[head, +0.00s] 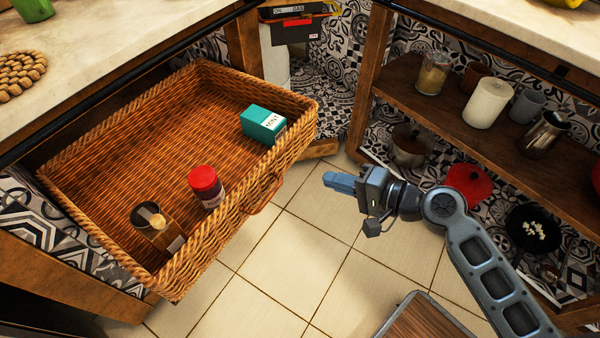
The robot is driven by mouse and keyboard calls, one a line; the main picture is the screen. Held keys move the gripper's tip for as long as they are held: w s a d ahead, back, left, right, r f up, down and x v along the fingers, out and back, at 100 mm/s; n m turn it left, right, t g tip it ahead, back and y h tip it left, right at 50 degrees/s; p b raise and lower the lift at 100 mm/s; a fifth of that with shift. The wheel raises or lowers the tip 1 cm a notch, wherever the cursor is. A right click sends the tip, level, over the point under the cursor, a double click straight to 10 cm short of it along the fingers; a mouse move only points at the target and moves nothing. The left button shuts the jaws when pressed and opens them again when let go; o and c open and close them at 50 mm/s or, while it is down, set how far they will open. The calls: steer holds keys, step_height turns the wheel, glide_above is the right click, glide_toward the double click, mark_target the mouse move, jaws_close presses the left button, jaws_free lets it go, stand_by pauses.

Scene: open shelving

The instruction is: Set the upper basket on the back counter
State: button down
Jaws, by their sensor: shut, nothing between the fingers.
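The wicker basket (284,170) juts out from under the counter at the left like a pulled-out drawer. It holds a teal box marked MINT (264,124), a jar with a red lid (206,187) and a small wooden grinder-like item with a metal top (157,227). A wicker handle (265,194) shows on its front side. My gripper (327,180) is shut and empty, to the right of the basket and apart from it. A light stone counter (110,38) runs above the basket at the upper left. Which counter is the back one I cannot tell.
Open shelving (400,93) at the right holds a glass jar (433,73), a white roll (488,102), a metal jug (544,134) and, lower, a red pot (468,184) and a dark pan (532,229). Tiled floor (290,250) is clear between. A woven trivet (21,68) lies on the left counter.

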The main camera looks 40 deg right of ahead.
glide_toward(272, 160)
steer(key=x, duration=0.5)
steer(key=shift+w+f+b, duration=0.1)
steer(key=shift+w+b, duration=0.05)
steer(key=shift+b, duration=0.15)
steer(key=shift+w+a, duration=0.15)
steer(key=shift+w, duration=0.4)
steer(key=shift+w, duration=0.1)
steer(key=w+a+b, duration=0.3)
steer(key=w, duration=1.1)
steer(key=w+a+b, duration=0.3)
steer(key=w+a, duration=0.1)
steer(key=w, duration=1)
steer(key=shift+a, duration=0.3)
steer(key=shift+w, duration=0.1)
